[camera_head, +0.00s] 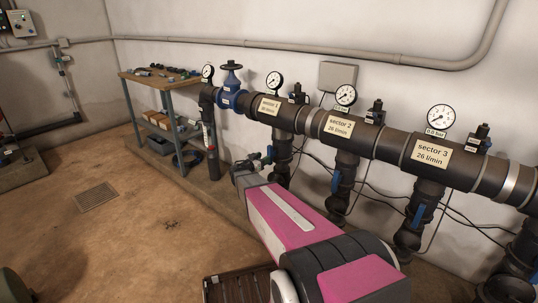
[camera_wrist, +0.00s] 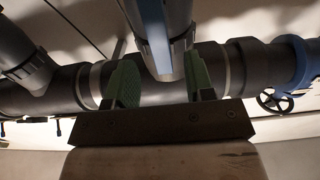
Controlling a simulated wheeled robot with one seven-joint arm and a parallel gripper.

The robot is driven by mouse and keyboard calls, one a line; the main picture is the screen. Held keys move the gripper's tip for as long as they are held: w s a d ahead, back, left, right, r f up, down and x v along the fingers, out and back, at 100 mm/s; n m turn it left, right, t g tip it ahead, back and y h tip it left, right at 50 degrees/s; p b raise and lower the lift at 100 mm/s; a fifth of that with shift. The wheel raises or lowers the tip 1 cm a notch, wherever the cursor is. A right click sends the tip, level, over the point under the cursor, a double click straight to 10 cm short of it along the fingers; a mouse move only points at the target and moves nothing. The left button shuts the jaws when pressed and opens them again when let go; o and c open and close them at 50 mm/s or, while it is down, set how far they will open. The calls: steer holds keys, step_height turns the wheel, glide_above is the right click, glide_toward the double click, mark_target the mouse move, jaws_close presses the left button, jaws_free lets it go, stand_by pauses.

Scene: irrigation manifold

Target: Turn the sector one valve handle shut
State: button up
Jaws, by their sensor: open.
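The sector one label (camera_head: 268,106) is on the main pipe, with the sector one branch pipe (camera_head: 282,152) dropping below it. In the wrist view a long blue valve handle (camera_wrist: 153,32) runs along a branch pipe, in line with it. My gripper (camera_head: 260,160) is beside the sector one branch, hiding most of its valve in the head view. In the wrist view my gripper (camera_wrist: 160,62) is open, its two green-padded fingers apart on either side of the handle's near end. I see no clear contact; the depth between them is hard to tell.
The sector two handle (camera_head: 336,182) and sector three handle (camera_head: 418,215) hang along their branches to the right. A blue handwheel valve (camera_head: 232,88) is at the left pipe end. Thin cables (camera_head: 372,178) run behind the branches. A workbench (camera_head: 160,82) stands back left; floor there is open.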

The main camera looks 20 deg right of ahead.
mark_target(270, 153)
steer(key=x, duration=0.6)
steer(key=c, duration=0.9)
